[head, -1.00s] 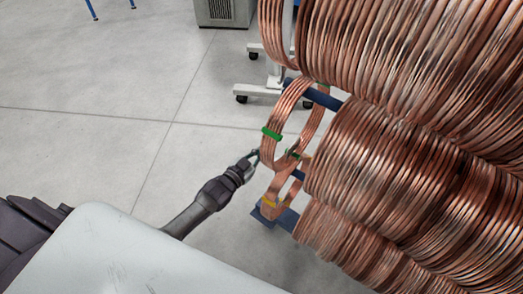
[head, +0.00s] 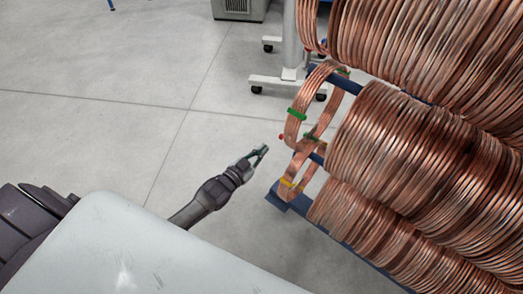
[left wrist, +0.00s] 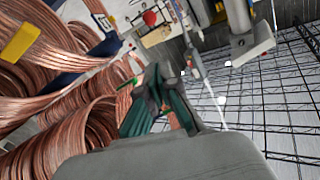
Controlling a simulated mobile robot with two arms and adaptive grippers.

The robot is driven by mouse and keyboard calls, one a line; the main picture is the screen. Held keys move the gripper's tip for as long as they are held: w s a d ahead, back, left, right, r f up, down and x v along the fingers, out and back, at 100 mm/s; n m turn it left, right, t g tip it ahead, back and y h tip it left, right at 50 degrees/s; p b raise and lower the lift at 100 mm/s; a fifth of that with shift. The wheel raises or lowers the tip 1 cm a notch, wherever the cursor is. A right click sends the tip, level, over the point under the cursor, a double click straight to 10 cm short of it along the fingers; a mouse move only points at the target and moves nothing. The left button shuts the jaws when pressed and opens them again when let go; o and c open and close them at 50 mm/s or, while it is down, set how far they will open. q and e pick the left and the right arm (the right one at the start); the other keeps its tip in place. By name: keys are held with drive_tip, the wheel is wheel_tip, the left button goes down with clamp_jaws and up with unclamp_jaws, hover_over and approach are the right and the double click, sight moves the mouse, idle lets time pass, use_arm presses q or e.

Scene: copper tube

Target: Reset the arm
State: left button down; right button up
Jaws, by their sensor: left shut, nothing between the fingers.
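My left gripper (head: 259,154) reaches in from the left in the head view, over bare floor. It is shut and empty, and stands a short way left of a copper coil (head: 296,128) with green bands that hangs at the end of the rack. In the left wrist view the left gripper (left wrist: 158,95) points up, with copper tubes (left wrist: 65,85) to its left. My right gripper is not in view.
Large copper tube bundles (head: 385,135) hang on a blue rack (head: 276,197) at the right. A wheeled white stand (head: 285,82) stands behind it. A grey cabinet (head: 238,10) is at the top. The floor at left is clear.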

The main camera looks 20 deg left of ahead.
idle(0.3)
use_arm(q)
drive_tip(key=s+a+f+n+g+y+p, duration=0.1)
drive_tip(key=s+f+n+g+y+p, duration=0.15)
drive_tip(key=s+f+g+p, duration=1.15)
drive_tip(key=s+f, duration=0.3)
drive_tip(key=s, duration=0.8)
drive_tip(key=s+d+f+g+y, duration=0.1)
drive_tip(key=s+f, duration=0.1)
drive_tip(key=s, duration=0.9)
drive_tip(key=s+f, duration=0.3)
drive_tip(key=s, duration=0.8)
drive_tip(key=shift+s+d+f+g+y+b, duration=0.25)
drive_tip(key=shift+d+f+g+y+b, duration=0.05)
drive_tip(key=shift+d+f+g+y, duration=0.1)
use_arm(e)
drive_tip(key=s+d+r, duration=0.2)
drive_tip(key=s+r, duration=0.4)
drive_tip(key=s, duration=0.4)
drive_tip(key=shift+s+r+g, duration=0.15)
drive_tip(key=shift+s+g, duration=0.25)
